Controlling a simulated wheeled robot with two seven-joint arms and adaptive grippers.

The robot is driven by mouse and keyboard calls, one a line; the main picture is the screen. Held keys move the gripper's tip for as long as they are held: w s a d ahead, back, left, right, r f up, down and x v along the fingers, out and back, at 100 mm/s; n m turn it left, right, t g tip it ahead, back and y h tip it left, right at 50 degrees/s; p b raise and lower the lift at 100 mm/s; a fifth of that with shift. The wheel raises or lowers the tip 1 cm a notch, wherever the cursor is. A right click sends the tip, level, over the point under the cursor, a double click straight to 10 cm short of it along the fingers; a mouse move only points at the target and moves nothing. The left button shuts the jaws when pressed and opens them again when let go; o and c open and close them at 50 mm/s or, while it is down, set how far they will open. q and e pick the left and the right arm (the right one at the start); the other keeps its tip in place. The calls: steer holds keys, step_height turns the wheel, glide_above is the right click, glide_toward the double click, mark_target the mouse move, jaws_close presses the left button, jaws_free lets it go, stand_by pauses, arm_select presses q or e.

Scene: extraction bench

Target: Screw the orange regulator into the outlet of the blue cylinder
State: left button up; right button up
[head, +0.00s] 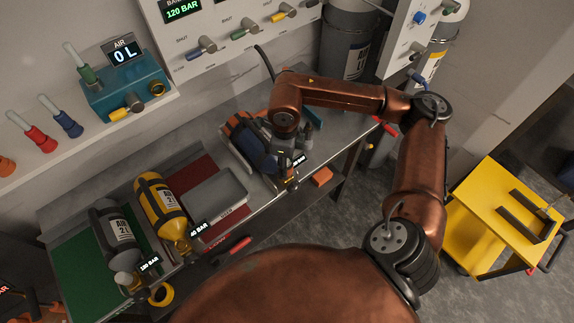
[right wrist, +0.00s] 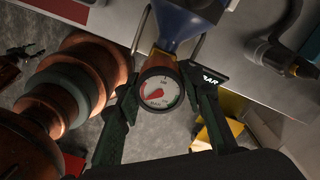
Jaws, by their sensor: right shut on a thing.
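The blue cylinder (head: 255,151) lies in a rack on the bench in the head view, partly hidden by my right arm. Its blue neck end (right wrist: 184,22) shows at the top of the right wrist view. My right gripper (head: 291,182) is at the outlet end of the cylinder. Its dark fingers (right wrist: 158,97) are shut on the orange regulator, whose round gauge (right wrist: 159,93) faces the wrist camera. The regulator's orange stem (right wrist: 158,60) meets the blue end; I cannot tell how far it is engaged. My left gripper is not in view.
A yellow cylinder (head: 156,205) and a grey cylinder (head: 107,226) lie at the bench's left, beside a grey box (head: 216,193). A valve panel (head: 235,38) stands behind. An orange block (head: 322,177) lies below the bench's front edge. A yellow cart (head: 487,208) stands right.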

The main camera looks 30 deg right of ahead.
steer(key=m+p, duration=0.1)
steer(key=m, duration=0.4)
steer(key=shift+r+m, duration=0.1)
steer(key=shift+m, duration=0.3)
steer(key=m+p, duration=0.1)
steer(key=m, duration=0.3)
steer(key=shift+p, duration=0.3)
steer(key=shift+m, duration=0.9)
steer(key=o, duration=1.3)
steer(key=shift+o, duration=0.2)
